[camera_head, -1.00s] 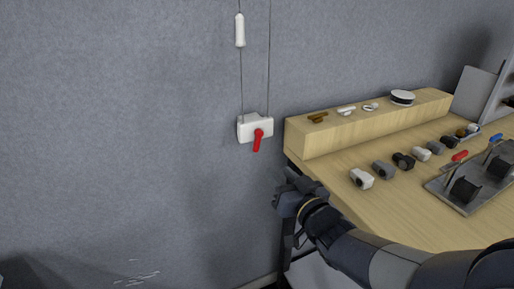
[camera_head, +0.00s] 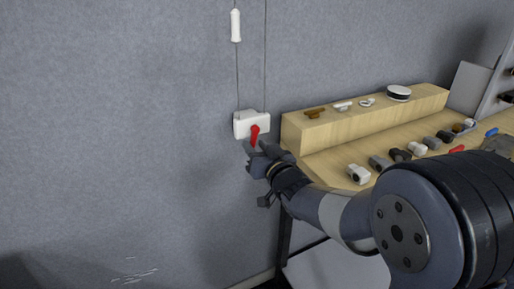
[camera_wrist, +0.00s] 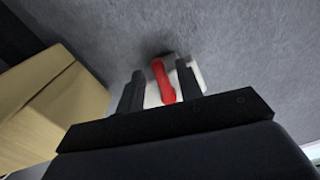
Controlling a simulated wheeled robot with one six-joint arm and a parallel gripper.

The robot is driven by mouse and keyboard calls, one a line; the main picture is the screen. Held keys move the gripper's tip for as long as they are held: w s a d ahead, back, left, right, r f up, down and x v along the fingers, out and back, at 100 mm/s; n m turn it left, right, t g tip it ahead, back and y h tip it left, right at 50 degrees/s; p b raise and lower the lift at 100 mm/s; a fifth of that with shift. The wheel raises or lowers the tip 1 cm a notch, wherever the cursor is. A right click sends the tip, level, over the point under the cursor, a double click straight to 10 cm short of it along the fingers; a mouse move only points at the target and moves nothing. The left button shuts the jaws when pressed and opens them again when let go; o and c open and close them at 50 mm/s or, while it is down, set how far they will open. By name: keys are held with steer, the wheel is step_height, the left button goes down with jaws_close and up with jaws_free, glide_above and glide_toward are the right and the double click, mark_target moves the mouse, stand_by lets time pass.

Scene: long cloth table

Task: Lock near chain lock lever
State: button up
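The chain lock is a white box (camera_head: 243,122) on the grey wall, with two thin cords running up from it. Its red lever (camera_head: 255,134) hangs downward on the front, slightly tilted. My gripper (camera_head: 258,149) is right at the lever's lower end, and its fingers hide the tip in the head view. In the wrist view the red lever (camera_wrist: 163,82) lies between the two dark fingers of my gripper (camera_wrist: 158,90), with gaps on both sides. The fingers are apart, and the white box (camera_wrist: 193,72) shows behind them.
A white pull handle (camera_head: 236,26) hangs on the left cord above. To the right stands a wooden table with a raised ledge (camera_head: 360,118), holding several small handles and knobs; the ledge also shows in the wrist view (camera_wrist: 45,105). The wall to the left is clear.

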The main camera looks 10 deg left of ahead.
jaws_close()
steer(key=shift+d+f+n+b, duration=0.2)
steer(key=shift+n+b, duration=0.2)
steer(key=shift+b, duration=0.25)
steer(key=shift+w+d+r+n+b, duration=0.1)
steer(key=shift+w+n+b, duration=0.05)
steer(key=shift+n+b, duration=0.3)
steer(key=shift+w+d+r+n+b, duration=0.1)
steer(key=shift+n+b, duration=0.1)
steer(key=shift+n, duration=0.35)
jaws_free()
steer(key=v, duration=1)
steer(key=shift+s+d+p, duration=0.3)
steer(key=shift+p, duration=0.05)
